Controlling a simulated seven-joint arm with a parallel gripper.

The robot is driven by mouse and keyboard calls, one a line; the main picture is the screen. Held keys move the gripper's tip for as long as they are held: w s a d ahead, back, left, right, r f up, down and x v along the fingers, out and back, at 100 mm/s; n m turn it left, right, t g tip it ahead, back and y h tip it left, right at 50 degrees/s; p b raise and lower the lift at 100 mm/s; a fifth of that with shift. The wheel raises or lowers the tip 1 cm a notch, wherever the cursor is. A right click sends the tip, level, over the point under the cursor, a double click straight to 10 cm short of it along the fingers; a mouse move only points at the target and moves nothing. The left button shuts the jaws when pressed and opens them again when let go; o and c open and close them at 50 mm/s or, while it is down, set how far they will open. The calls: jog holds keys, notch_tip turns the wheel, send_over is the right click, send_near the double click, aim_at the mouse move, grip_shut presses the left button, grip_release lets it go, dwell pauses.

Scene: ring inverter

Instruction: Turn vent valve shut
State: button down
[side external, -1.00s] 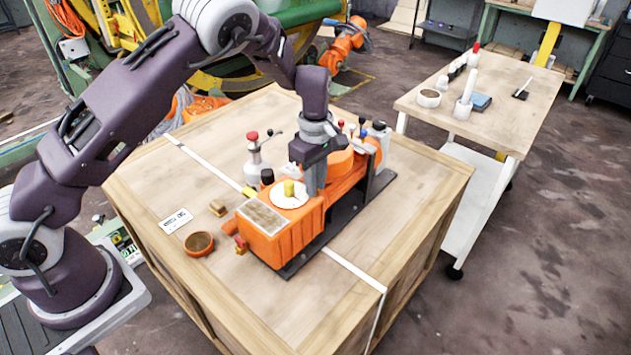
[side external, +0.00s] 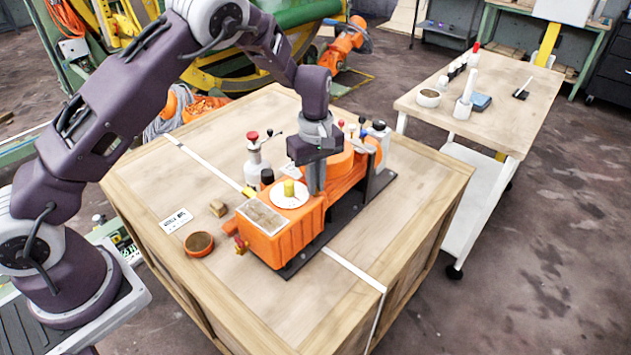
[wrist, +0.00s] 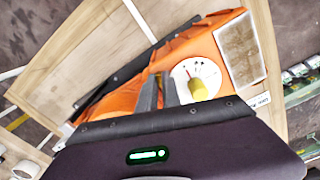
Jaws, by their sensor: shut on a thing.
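The orange ring machine (side external: 285,238) stands on a dark base plate on the crate. Its yellow knob (side external: 289,188) stands on a white dial (side external: 281,203); in the wrist view the knob (wrist: 198,89) is just right of my fingers. My gripper (side external: 316,191) points down over the machine's middle, behind the dial. The wrist view shows its fingers (wrist: 159,80) close together, shut on a small part of the machine, apart from the yellow knob. The fingers hide this part; it appears to be the vent valve, but I cannot see its angle.
A white bottle with a red cap (side external: 256,160) stands behind the machine. A round brown bowl (side external: 199,243), a small tan block (side external: 217,208) and a label card (side external: 174,221) lie at left. A red fitting (side external: 241,246) sticks out at the machine's left end. The crate's front is clear.

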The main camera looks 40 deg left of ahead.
jog(key=m, duration=1.3)
jog(key=shift+m, duration=0.3)
dwell(0.3)
jog(key=c, duration=1.8)
grip_release()
notch_tip(320, 180, up, 7)
jog(key=shift+r, duration=0.1)
